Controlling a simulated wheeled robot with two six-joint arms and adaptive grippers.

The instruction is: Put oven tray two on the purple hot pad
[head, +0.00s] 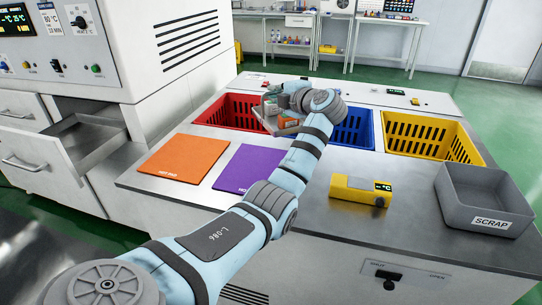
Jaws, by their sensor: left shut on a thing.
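A small grey metal tray (265,119) with several small parts on it is at the end of my left arm, above the table near the red crate; I cannot read a number on it. My left gripper (287,102) is shut on the tray, though its fingers are mostly hidden by the wrist. The purple hot pad (243,167) lies flat on the table, nearer than the tray. Its right part is hidden behind my left arm, and nothing is seen on its visible part. My right gripper is not in view.
An orange hot pad (183,157) lies left of the purple one. Red (211,110), blue (366,128) and yellow (426,136) crates line the back. A yellow meter (353,190) and grey scrap bin (466,206) stand right. An oven drawer (91,142) is open at left.

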